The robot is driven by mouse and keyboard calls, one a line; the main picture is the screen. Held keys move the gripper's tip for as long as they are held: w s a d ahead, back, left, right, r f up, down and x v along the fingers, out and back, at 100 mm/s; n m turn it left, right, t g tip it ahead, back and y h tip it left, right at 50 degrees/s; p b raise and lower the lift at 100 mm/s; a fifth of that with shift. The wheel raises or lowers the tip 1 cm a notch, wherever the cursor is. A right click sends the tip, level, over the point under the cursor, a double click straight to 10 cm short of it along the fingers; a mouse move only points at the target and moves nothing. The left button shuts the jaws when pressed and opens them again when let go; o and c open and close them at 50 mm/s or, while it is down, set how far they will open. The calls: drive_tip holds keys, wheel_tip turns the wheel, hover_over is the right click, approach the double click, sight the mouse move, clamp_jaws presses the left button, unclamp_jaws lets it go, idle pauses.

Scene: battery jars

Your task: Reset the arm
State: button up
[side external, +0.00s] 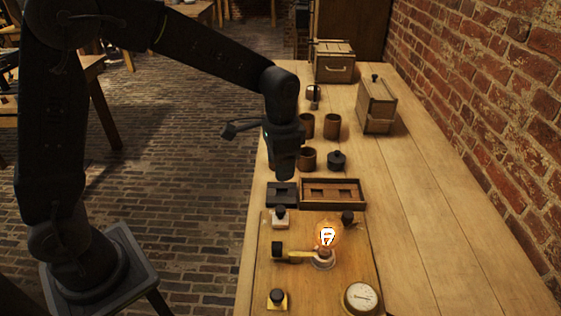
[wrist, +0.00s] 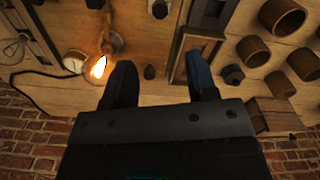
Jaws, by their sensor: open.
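My gripper (wrist: 163,80) is open and empty in the wrist view, with its two dark fingers apart. In the side view my gripper (side external: 284,172) hangs over the bench, above the left side near the dark block. A lit bulb (side external: 327,238) glows on a wooden board (side external: 345,285) in front; it also shows at the left in the wrist view (wrist: 98,67). A wooden tray (side external: 332,206) with recesses lies behind the board, with a dark block (side external: 281,200) beside it.
Several brown jars (side external: 332,126) and a dark lidded piece (side external: 337,160) stand behind the tray. Wooden boxes (side external: 376,104) and (side external: 333,62) stand farther back. A round gauge (side external: 360,297) sits at the front. The brick wall (side external: 480,90) bounds the right; the bench's right side is clear.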

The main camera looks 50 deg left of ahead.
drive_tip(key=s+a+r+n+t, duration=0.2)
drive_tip(key=s+r, duration=0.3)
drive_tip(key=s, duration=0.5)
drive_tip(key=s+a+r+n+t, duration=0.2)
drive_tip(key=s+r, duration=0.3)
drive_tip(key=s, duration=0.4)
drive_tip(key=shift+s+a+r+n+t, duration=0.3)
drive_tip(key=shift+s+a+n+t, duration=0.1)
drive_tip(key=shift+n+t, duration=0.35)
